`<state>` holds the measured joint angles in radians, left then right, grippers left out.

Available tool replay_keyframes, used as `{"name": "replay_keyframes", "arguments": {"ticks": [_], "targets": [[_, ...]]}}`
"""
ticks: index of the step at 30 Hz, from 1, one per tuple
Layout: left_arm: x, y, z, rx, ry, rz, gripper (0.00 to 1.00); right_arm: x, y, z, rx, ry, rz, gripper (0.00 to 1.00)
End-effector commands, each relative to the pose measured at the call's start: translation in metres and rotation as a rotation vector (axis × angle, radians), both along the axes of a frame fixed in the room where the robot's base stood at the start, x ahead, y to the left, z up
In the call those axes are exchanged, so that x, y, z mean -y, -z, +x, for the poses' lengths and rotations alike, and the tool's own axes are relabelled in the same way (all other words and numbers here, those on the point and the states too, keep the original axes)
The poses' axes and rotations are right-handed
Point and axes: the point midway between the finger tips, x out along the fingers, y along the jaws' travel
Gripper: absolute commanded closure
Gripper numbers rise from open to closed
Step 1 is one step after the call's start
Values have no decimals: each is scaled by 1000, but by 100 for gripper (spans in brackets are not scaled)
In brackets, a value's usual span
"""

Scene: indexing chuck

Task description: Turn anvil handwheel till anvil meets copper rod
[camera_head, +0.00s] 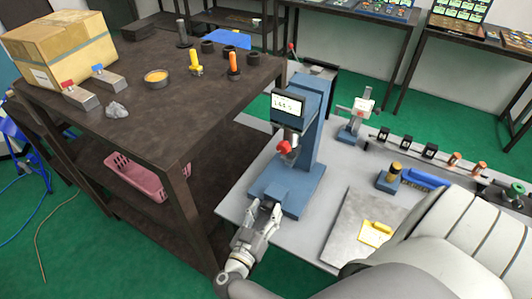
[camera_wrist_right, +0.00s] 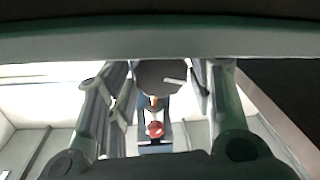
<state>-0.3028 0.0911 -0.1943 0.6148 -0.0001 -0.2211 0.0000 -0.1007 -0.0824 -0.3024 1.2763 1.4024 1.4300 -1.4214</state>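A blue bench machine (camera_head: 305,140) with a lit display (camera_head: 288,103) stands on the grey table. A red part (camera_head: 284,147) sits under its head; it also shows in the right wrist view (camera_wrist_right: 155,129). My right gripper (camera_head: 266,206) is at the front of the machine's base, its fingers spread. In the right wrist view, a dark round disc with a white mark, apparently the handwheel (camera_wrist_right: 160,77), lies between the fingers. I cannot tell whether they touch it. A small orange-brown piece (camera_wrist_right: 153,101), possibly the copper rod, shows beyond it. The anvil is not clearly visible. My left gripper is out of view.
A dark workbench (camera_head: 160,120) with a cardboard box (camera_head: 60,50) and small parts stands close on the left. A pink basket (camera_head: 135,180) sits on its shelf. A flat grey plate (camera_head: 345,225) and a rail with several small fixtures (camera_head: 430,150) lie right of the machine.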

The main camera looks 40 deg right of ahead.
Motion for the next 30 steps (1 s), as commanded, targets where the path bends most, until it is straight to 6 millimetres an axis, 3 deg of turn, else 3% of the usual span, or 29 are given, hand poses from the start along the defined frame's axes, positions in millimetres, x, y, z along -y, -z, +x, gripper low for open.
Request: {"name": "replay_keyframes", "arguments": {"ticks": [1, 6, 13, 21, 30], "targets": [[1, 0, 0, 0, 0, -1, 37, 0, 0, 0, 0, 0, 0, 63], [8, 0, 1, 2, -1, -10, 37, 0, 0, 0, 0, 0, 0, 83], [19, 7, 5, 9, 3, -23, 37, 0, 3, 0, 90, 1, 39, 83], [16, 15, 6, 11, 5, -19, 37, 1, 2, 0, 243, 2, 100, 83], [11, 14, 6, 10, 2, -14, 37, 1, 1, 0, 253, 0, 103, 83]]}}
